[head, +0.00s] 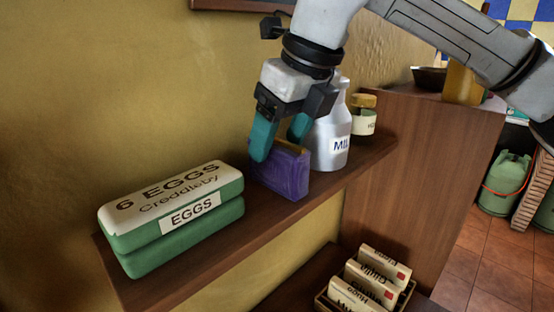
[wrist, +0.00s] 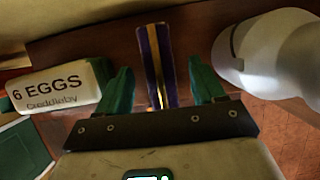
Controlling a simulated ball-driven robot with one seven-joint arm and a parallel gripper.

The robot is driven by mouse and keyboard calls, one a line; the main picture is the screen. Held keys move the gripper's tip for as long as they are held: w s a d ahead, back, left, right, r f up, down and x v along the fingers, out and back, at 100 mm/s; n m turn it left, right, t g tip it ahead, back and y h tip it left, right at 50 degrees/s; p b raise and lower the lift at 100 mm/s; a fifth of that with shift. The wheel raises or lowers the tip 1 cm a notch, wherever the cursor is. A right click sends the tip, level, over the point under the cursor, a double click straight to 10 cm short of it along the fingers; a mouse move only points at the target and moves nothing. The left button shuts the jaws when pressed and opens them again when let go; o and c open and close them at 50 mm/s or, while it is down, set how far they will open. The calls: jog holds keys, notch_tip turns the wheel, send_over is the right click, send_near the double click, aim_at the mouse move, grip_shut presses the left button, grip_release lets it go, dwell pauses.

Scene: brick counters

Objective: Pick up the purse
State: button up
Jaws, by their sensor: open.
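The purse (head: 282,172) is a small purple upright block with a golden top edge, standing on a brown wooden shelf (head: 250,226). It also shows in the wrist view (wrist: 161,65) as a narrow purple and gold strip. My gripper (head: 281,142) is open with teal fingers and points down at the purse from above. In the wrist view, the fingers (wrist: 163,88) are on either side of the purse, with a gap on each side. In the head view, the left finger overlaps the purse's upper left part, and the right finger is partly hidden behind it.
A green egg carton (head: 172,218) lies left of the purse. A silver milk bottle (head: 332,135) stands close on the right, with a small labelled jar (head: 363,115) behind it. A yellow wall (head: 100,90) backs the shelf. A box of cartons (head: 368,280) sits lower down.

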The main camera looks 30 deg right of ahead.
jog(key=shift+x, duration=1)
jog(key=shift+f+b, duration=0.2)
jog(key=shift+b, duration=0.1)
jog(key=shift+c, duration=0.3)
jog(key=c, duration=1.1)
